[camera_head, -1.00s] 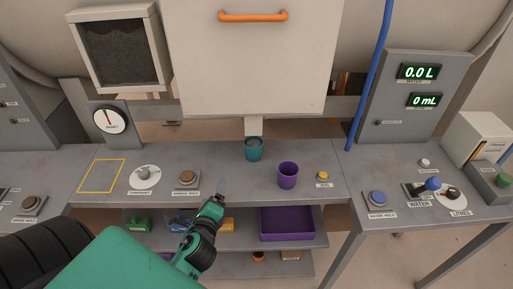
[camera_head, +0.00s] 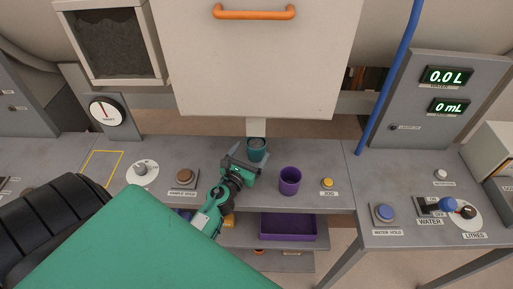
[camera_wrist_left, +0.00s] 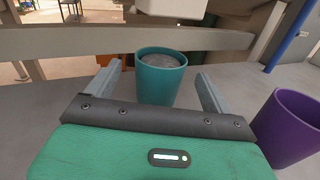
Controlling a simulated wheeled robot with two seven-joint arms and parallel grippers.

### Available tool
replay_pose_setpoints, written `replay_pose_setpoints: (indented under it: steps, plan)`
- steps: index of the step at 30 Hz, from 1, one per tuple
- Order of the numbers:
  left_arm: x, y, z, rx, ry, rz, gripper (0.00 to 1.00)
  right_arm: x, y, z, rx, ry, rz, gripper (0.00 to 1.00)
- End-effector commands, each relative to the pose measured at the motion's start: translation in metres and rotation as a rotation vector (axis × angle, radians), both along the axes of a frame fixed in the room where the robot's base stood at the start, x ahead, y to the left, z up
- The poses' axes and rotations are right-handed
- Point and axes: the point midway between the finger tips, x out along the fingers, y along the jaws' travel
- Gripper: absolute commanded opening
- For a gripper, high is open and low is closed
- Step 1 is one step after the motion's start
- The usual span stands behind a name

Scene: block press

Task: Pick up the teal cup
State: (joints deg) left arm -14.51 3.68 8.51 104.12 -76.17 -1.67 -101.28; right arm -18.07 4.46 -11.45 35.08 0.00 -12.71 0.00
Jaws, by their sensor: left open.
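The teal cup (camera_head: 258,152) stands upright on the grey bench below the white chute, with grey material inside. It also shows in the left wrist view (camera_wrist_left: 160,84), centred just ahead of and partly between the fingers. My left gripper (camera_head: 244,154) is open, with one finger on each side of the cup's near part. It does not visibly grip the cup. The lower front of the cup is hidden behind the gripper in the wrist view. My right gripper is not in view.
A purple cup (camera_head: 290,181) stands close to the right of the gripper, and also shows in the wrist view (camera_wrist_left: 290,128). A yellow button (camera_head: 327,183) and a brown button (camera_head: 184,176) sit on the bench. A purple tray (camera_head: 289,226) lies on the shelf below.

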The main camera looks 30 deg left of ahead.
Motion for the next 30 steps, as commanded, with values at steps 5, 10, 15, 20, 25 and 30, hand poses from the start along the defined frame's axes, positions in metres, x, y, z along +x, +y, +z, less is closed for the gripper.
replay_pose_setpoints:
  steps: [5,10,15,20,25,30]
  plan:
    - [0.011,0.002,0.0,-0.002,0.0,0.0,0.85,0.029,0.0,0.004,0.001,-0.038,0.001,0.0]
    - [0.024,0.003,0.003,-0.005,-0.002,0.001,0.85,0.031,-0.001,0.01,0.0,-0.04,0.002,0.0]
    - [0.047,0.007,0.003,-0.004,-0.002,0.002,0.85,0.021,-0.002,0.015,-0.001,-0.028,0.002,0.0]
    - [0.06,0.009,0.002,-0.002,0.0,0.0,0.85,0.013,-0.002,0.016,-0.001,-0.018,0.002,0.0]
    - [0.063,0.009,0.001,-0.002,0.0,0.0,0.85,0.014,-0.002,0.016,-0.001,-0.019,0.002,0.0]
    - [0.063,0.009,0.001,-0.002,0.0,0.0,0.75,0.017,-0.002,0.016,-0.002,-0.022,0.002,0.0]
